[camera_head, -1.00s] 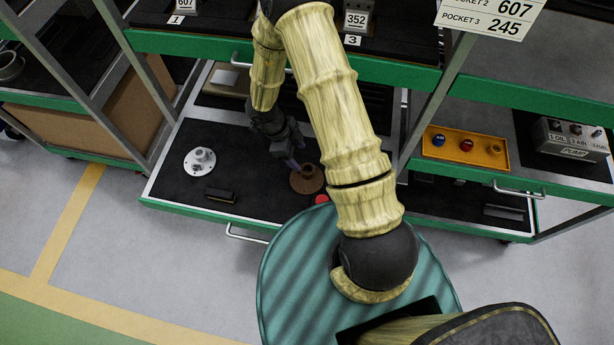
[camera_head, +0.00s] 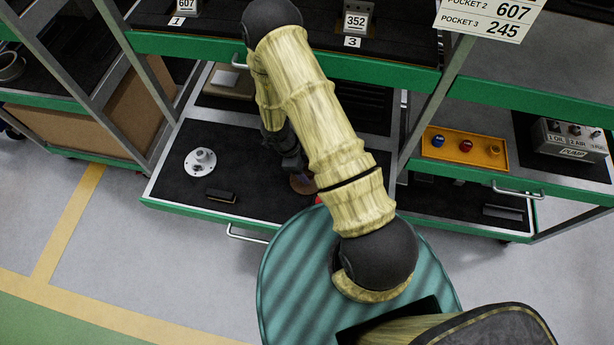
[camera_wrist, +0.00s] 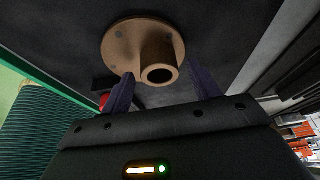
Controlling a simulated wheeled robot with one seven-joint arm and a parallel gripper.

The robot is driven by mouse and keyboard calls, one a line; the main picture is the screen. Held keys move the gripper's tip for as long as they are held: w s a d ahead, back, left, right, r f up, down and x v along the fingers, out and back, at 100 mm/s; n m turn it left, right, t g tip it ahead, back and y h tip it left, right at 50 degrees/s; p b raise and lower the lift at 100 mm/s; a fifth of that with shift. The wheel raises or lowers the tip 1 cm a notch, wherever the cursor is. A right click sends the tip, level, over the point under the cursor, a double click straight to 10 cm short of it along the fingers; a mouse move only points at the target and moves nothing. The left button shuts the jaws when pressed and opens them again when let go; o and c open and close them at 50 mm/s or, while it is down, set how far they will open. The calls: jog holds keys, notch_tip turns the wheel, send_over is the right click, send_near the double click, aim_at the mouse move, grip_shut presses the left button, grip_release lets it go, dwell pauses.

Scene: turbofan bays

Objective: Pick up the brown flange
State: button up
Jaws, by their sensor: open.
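The brown flange (camera_wrist: 124,42) lies on the dark drawer mat, its round plate down and its hollow neck pointing toward the wrist camera. In the head view only a sliver of the flange (camera_head: 303,184) shows beside my arm. My gripper (camera_wrist: 163,92) is open, with one finger on each side of the neck in the wrist view. Whether the fingers touch the neck cannot be told. In the head view my gripper (camera_head: 294,168) is over the flange, mostly hidden by my arm.
A pale flange (camera_head: 200,161) and a small dark block (camera_head: 220,196) sit at the left in the same open drawer (camera_head: 165,187). A red object (camera_wrist: 104,100) is near the flange. A shelf with a green edge (camera_head: 205,47) overhangs the drawer's back. An orange tray (camera_head: 464,148) stands at the right.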

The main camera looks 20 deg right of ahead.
jog(key=shift+c, duration=0.2)
dwell(0.3)
grip_shut()
jog(key=shift+r, duration=0.2)
notch_tip(320, 180, up, 10)
jog(key=shift+f, duration=0.15)
dwell(0.4)
dwell(0.4)
